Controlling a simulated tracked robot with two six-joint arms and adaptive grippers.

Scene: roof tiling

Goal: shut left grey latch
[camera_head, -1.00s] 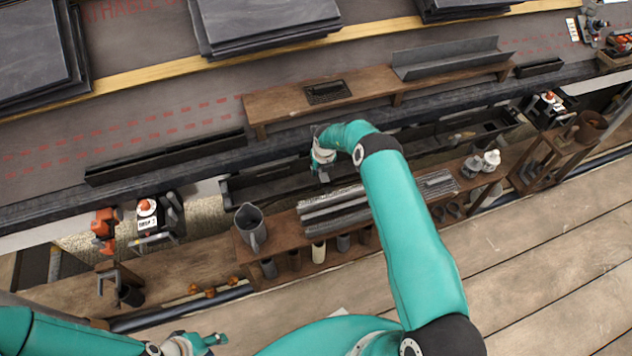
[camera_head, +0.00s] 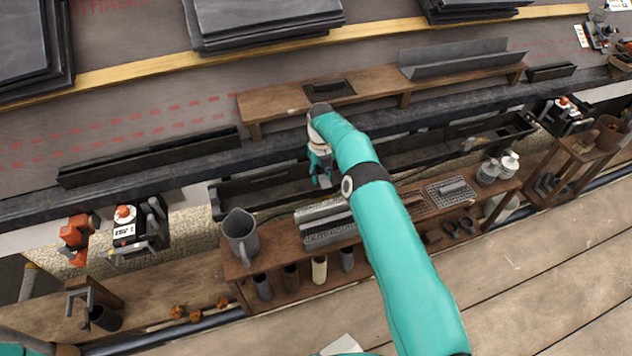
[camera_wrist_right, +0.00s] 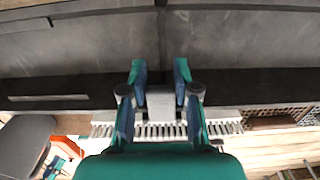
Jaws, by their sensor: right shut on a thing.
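My right gripper (camera_head: 321,178) reaches down to the dark gutter (camera_head: 270,187) below the roof edge. In the right wrist view its two fingers (camera_wrist_right: 158,72) stand either side of a narrow seam in the dark grey gutter. A light grey piece (camera_wrist_right: 160,104) shows between the fingers, and the gripper is shut on it. It may be the left grey latch, but I cannot tell for sure. Its far side and the fingertips' contact are hidden in the head view by my wrist. My left gripper is out of view.
A brown wooden bench below the gutter holds a grey jug (camera_head: 241,238), ribbed grey strips (camera_head: 325,221) and white bottles (camera_head: 509,165). A black-and-white device (camera_head: 128,229) and an orange tool (camera_head: 77,238) are at the left. The plank floor (camera_head: 540,265) at lower right is clear.

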